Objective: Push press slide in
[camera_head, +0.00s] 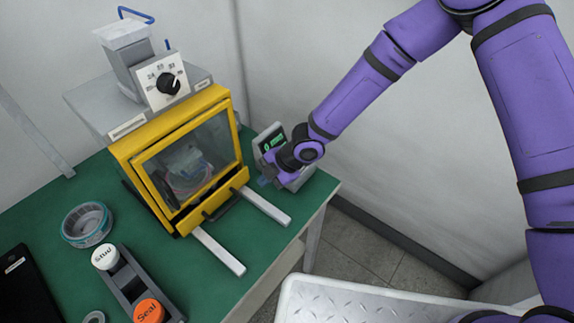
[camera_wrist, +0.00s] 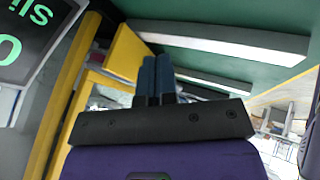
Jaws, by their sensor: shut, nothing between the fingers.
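The press (camera_head: 170,125) is a yellow-framed box with a clear window on the green table, and wiring shows dimly inside. Its yellow front bar (camera_head: 190,215) carries a dark handle (camera_head: 222,207). Two pale slide rails (camera_head: 265,206) stick out in front over the table. My gripper (camera_head: 265,181) is at the right of the press, low beside the display unit, apart from the handle. In the wrist view its two blue-grey fingers (camera_wrist: 155,76) are together and empty. A yellow edge (camera_wrist: 127,50) of the press lies just past them, with the rails (camera_wrist: 220,42) beyond; contact is unclear.
A display unit (camera_head: 271,140) with green text stands right of the press, close to my wrist. A tape roll (camera_head: 87,224), a holder with Stud and Seal buttons (camera_head: 132,282) and a black tablet (camera_head: 22,290) lie left. The table's right edge is near.

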